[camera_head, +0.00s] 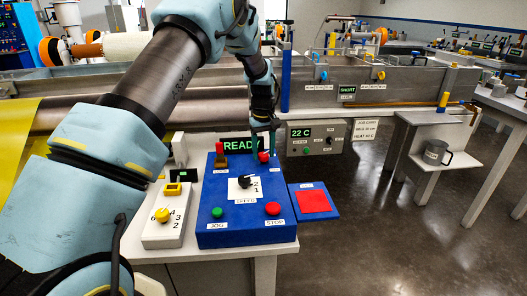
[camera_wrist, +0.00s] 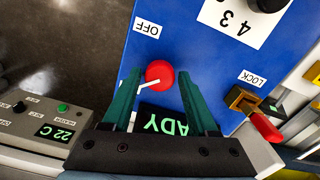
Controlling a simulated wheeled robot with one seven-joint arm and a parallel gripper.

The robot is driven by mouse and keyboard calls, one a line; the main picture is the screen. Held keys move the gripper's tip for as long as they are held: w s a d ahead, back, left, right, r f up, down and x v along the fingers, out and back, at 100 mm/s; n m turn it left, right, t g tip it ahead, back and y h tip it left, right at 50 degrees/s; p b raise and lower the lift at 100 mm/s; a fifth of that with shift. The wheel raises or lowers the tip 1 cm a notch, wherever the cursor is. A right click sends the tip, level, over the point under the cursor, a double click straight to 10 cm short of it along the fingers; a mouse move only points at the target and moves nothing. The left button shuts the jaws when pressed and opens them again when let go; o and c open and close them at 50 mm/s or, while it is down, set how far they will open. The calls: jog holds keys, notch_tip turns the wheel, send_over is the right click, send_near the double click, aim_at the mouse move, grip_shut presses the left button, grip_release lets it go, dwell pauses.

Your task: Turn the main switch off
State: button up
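The blue control box (camera_head: 240,187) stands on a white table, and its red round switch knob (camera_head: 264,157) is at the back right. In the wrist view the knob (camera_wrist: 158,73) has a white pointer slanting down-left, away from the OFF label (camera_wrist: 147,28). My gripper (camera_head: 262,146) reaches down over the knob in the head view. In the wrist view my gripper's teal fingers (camera_wrist: 159,78) are apart, with the knob between their tips in the picture. I cannot tell whether they touch it. The READY display (camera_wrist: 165,123) is lit and partly hidden by the fingers.
A yellow lock block with a red handle (camera_wrist: 255,110) sits on the box beside the knob. A black speed dial (camera_head: 243,182), a green JOG button (camera_head: 217,212) and a red STOP button (camera_head: 272,209) are nearer the front. A red-topped pad (camera_head: 313,201) lies right of the box.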

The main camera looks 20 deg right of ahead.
grip_shut()
dwell(0.5)
jog(key=m, duration=0.4)
jog(key=shift+m, duration=0.4)
jog(key=m, duration=0.4)
jog(key=shift+w+r+m, duration=0.1)
jog(key=shift+m, duration=0.2)
jog(key=m, duration=0.4)
jog(key=shift+m, duration=2.2)
